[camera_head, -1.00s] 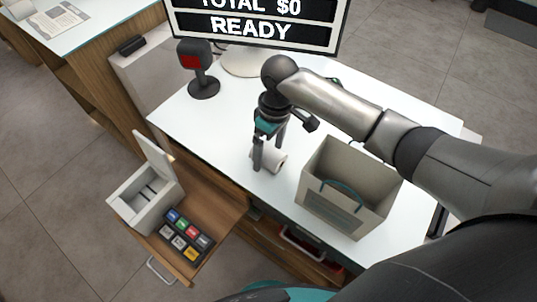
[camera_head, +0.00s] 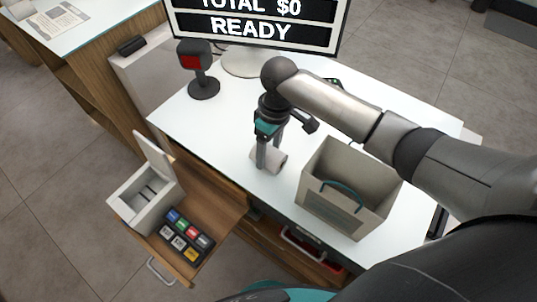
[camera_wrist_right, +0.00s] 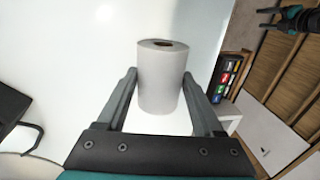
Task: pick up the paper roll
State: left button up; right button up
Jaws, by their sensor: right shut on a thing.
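The paper roll (camera_head: 278,161) is white and stands on the white counter top, left of the paper bag. In the right wrist view the roll (camera_wrist_right: 161,85) is upright between the two fingers, with its brown core at the top. My right gripper (camera_head: 265,166) points down at the roll and is shut on it; one finger partly hides the roll in the head view. My left gripper (camera_wrist_right: 275,18) shows only small at the upper right corner of the right wrist view, away from the roll.
A beige bag (camera_head: 340,215) with a teal handle stands right of the roll. A scanner on a stand (camera_head: 203,75) and the monitor (camera_head: 258,28) are at the back.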

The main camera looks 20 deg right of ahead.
jog(key=shift+c, duration=0.7)
jog(key=shift+r, duration=0.1)
